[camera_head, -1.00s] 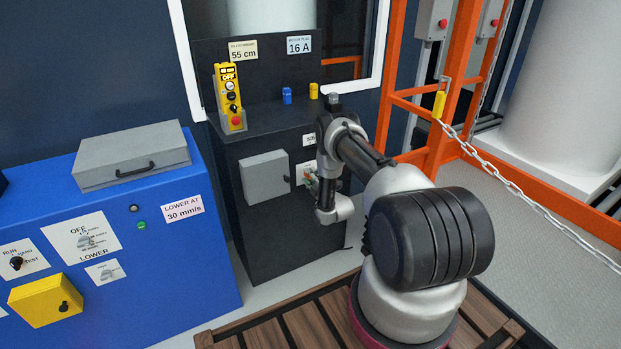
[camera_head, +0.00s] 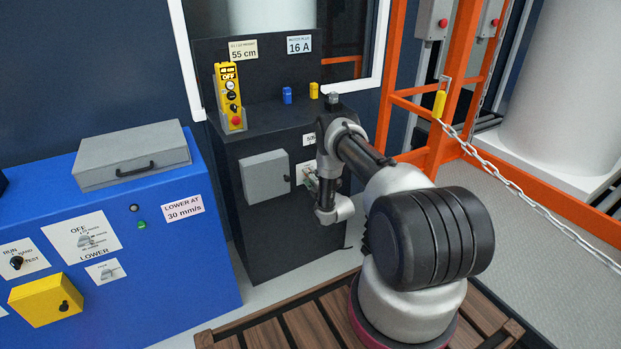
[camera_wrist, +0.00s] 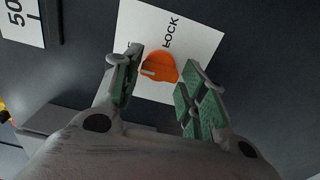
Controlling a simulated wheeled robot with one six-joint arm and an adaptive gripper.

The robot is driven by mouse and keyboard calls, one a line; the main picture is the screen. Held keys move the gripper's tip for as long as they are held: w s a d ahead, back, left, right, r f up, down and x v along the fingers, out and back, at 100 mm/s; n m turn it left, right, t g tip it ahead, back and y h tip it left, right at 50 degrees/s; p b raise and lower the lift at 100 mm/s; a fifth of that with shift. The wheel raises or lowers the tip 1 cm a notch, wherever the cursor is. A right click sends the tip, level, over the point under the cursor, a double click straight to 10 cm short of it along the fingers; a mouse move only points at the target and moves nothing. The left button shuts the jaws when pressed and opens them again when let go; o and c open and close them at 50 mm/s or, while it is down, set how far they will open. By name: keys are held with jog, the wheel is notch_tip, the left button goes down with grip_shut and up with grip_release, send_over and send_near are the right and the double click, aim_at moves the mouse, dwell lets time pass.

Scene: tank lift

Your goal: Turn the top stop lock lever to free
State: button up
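The orange lock lever (camera_wrist: 160,68) sits on a white label plate (camera_wrist: 184,32) on the dark cabinet front, with the word LOCK readable and the other lettering partly hidden. My gripper (camera_wrist: 160,90) is open in the wrist view, its green finger pads on either side of the lever with visible gaps. I cannot tell whether the fingertips reach the lever's depth. In the head view my gripper (camera_head: 308,178) is at the dark cabinet (camera_head: 285,225), right of the grey box; the lever there is hidden or too small to tell.
A grey box (camera_head: 265,177) juts from the cabinet front left of my gripper. A yellow pendant (camera_head: 229,97) stands on the cabinet top. A blue console (camera_head: 190,250) is at the left. An orange rail frame and chain (camera_head: 540,205) bound the right.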

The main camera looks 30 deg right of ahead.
jog(key=shift+o, duration=0.7)
jog(key=s, duration=1.2)
jog(key=shift+d, duration=0.2)
